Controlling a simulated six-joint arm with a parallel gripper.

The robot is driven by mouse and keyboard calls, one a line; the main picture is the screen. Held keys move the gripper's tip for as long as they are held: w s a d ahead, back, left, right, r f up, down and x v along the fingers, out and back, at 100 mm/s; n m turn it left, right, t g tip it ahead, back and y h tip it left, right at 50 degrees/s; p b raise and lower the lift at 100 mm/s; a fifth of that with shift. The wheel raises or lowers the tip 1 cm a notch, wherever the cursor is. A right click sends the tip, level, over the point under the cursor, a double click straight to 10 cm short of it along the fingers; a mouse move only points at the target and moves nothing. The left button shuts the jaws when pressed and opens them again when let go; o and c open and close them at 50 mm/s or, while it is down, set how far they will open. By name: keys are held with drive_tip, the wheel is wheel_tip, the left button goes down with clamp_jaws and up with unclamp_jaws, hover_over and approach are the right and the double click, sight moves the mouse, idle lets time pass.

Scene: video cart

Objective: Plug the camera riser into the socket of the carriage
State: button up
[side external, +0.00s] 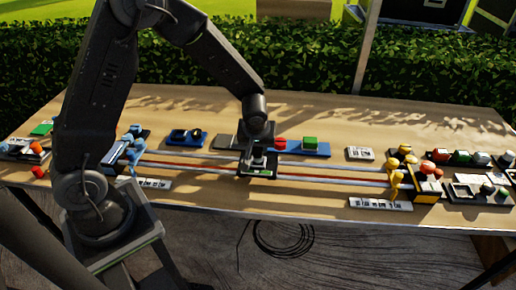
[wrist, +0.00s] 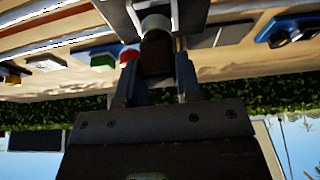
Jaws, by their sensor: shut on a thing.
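My gripper (side external: 258,148) is low over the middle of the rails. In the wrist view my gripper (wrist: 156,68) is shut with its two fingers on either side of the camera riser (wrist: 156,52), a dark block with a pale round end. The carriage (side external: 259,173) is a dark block with a green mark, sitting on the rails directly below the gripper. Part of a dark plate, apparently the carriage (wrist: 116,16), shows at the top of the wrist view. The riser's pale end is close to it; the socket is hidden, so I cannot tell whether they touch.
Red and white rails (side external: 320,174) run across the wooden table (side external: 300,212). Behind the gripper, a blue tray (side external: 318,153) holds a green block (side external: 310,143) beside a red piece (side external: 280,144). Another blue tray (side external: 187,143) is left. Yellow pieces (side external: 396,180) stand at the right rail end.

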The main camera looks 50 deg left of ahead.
drive_tip(key=shift+f, duration=0.85)
drive_tip(key=shift+f, duration=0.1)
drive_tip(key=o, duration=1)
